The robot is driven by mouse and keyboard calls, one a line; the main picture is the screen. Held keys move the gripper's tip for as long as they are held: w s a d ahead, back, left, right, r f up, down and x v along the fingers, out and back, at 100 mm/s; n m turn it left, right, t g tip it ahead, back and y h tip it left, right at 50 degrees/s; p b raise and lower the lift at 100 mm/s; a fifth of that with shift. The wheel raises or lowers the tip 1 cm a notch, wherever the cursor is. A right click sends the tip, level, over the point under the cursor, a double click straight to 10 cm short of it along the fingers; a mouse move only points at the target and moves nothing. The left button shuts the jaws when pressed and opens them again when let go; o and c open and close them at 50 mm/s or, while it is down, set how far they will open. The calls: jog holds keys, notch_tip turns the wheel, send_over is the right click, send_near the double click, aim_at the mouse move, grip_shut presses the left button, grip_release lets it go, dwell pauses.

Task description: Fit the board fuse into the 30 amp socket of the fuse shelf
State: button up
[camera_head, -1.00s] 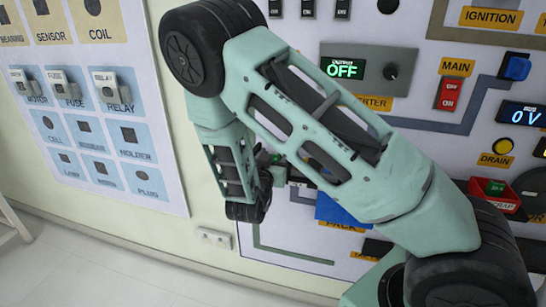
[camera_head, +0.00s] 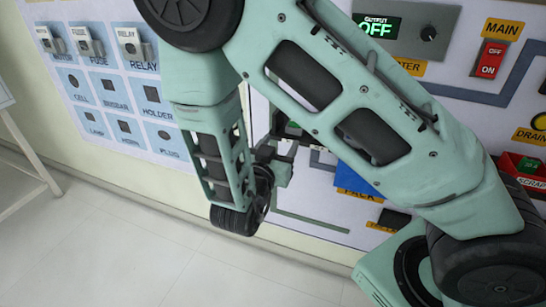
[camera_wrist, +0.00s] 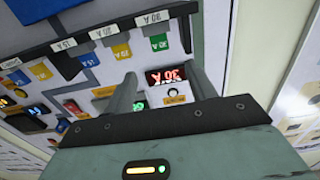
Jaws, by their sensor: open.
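My gripper (camera_wrist: 161,76) is open, its two dark fingers apart with nothing clearly held between them. The fuse shelf (camera_wrist: 104,34) crosses the upper left of the wrist view as a dark bar with upside-down labels 15 A, 20 A and 30 A. The 30 A label (camera_wrist: 152,18) is nearest its right end. Yellow and blue pieces show below the bar; I cannot tell whether one is the board fuse.
The left board (camera_head: 108,98) has labelled pictures and grey fittings at FUSE and RELAY. The panel carries a red main switch (camera_head: 489,58) and a blue block (camera_head: 354,180). A stool or table leg (camera_head: 30,150) stands at far left. The floor (camera_head: 130,240) is clear.

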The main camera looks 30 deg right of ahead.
jog(key=shift+v, duration=1.85)
